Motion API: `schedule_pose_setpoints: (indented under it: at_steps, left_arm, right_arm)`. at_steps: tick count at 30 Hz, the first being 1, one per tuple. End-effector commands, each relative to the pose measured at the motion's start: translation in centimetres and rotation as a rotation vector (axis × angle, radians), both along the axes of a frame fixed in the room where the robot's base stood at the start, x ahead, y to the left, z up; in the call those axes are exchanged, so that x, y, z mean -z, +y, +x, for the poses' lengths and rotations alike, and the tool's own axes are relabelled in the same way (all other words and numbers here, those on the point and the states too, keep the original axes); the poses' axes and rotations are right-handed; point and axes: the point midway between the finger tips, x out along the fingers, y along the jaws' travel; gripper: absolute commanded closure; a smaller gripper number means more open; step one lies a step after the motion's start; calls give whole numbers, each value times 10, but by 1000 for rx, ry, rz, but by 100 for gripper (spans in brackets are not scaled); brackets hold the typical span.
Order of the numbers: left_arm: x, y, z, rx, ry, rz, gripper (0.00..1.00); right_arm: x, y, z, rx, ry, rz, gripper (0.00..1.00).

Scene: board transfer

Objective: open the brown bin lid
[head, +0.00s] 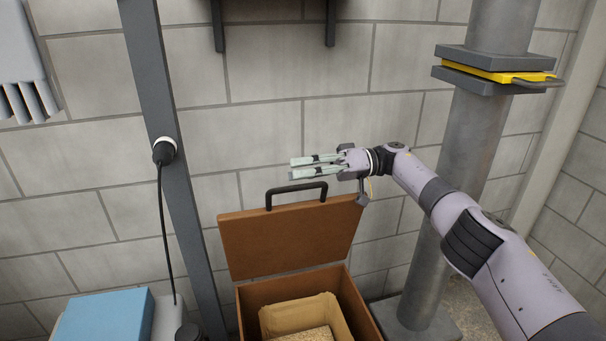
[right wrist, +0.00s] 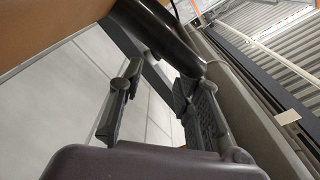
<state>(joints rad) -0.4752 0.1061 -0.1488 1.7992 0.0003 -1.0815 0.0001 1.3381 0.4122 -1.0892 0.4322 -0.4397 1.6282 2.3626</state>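The brown bin (head: 357,304) stands against the wall, and its lid (head: 290,242) is raised, standing nearly upright with its inside partly facing me. A dark handle (head: 296,189) sits on the lid's top edge. My right gripper (head: 291,168) is just above the handle in the head view, its two fingers apart and pointing left. In the right wrist view the dark handle (right wrist: 152,32) shows just past the fingertips (right wrist: 157,76), with nothing clearly held between them. The brown lid (right wrist: 50,25) fills the upper left there. My left gripper is out of view.
Inside the bin is a cardboard liner (head: 335,318) with tan contents. A blue box (head: 105,316) lies at lower left. A dark post (head: 180,195) with a hanging cable (head: 164,230) stands left of the bin. A thick grey pipe (head: 440,240) stands to its right.

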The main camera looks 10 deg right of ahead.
Motion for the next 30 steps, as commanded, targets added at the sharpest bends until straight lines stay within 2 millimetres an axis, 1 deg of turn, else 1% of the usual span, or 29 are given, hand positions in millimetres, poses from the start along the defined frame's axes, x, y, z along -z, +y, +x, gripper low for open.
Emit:
schedule_pose_setpoints:
  at_steps: [9,12,15,20,30]
  left_arm:
    - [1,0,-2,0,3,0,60]
    - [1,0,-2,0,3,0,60]
    - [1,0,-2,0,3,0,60]
    - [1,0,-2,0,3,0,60]
    - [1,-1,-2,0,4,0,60]
  right_arm:
    - [-62,0,-1,-1,-8,2,69]
    - [-77,-1,-1,0,-7,2,69]
    - [-88,-1,-1,0,-6,2,69]
    - [-95,-1,-1,0,-4,2,69]
    - [-95,-1,-1,0,-4,2,69]
